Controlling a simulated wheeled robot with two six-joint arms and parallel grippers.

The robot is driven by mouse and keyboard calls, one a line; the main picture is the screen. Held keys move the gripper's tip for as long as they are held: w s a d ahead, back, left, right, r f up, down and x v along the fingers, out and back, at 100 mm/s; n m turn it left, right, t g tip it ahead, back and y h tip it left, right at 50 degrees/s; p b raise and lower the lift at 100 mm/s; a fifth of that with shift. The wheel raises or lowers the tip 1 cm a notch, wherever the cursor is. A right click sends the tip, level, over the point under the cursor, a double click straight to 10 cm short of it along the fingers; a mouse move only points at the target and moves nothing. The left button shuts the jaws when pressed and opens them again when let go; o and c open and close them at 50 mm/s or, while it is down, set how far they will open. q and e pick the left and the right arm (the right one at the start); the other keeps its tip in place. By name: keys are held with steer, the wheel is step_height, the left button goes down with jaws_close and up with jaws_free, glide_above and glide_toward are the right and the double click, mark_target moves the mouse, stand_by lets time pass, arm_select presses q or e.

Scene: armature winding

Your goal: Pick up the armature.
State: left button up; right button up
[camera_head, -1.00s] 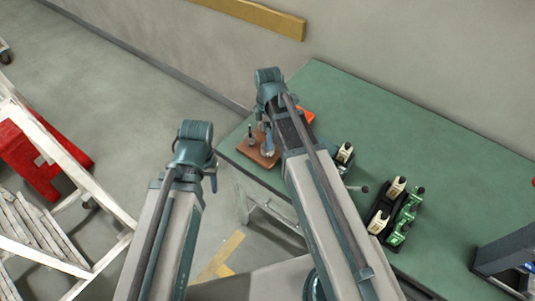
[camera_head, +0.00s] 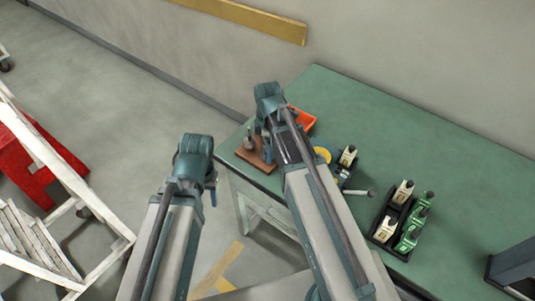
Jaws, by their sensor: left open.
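Small cream-and-dark parts stand on the green table (camera_head: 400,130). One cream-topped part (camera_head: 348,156) stands right of my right arm, and others (camera_head: 403,192) sit in a black rack (camera_head: 375,226). I cannot tell for certain which is the armature. My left gripper (camera_head: 212,190) hangs below its wrist, left of the table and apart from everything; it is open, with its fingers mostly hidden. My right gripper (camera_head: 267,148) points down by a brown board (camera_head: 252,158) at the table's left corner. Its jaws are too small and covered to read.
The brown board carries a small upright grey part (camera_head: 249,140). An orange-red tray (camera_head: 304,118) and a yellow round thing (camera_head: 322,154) lie partly behind my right arm. Green parts (camera_head: 411,236) stand at the rack. A dark box (camera_head: 515,266) is at right. The table's far part is clear.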

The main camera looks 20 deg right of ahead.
jaws_close()
stand_by(0.3)
steer(key=shift+r, duration=0.1)
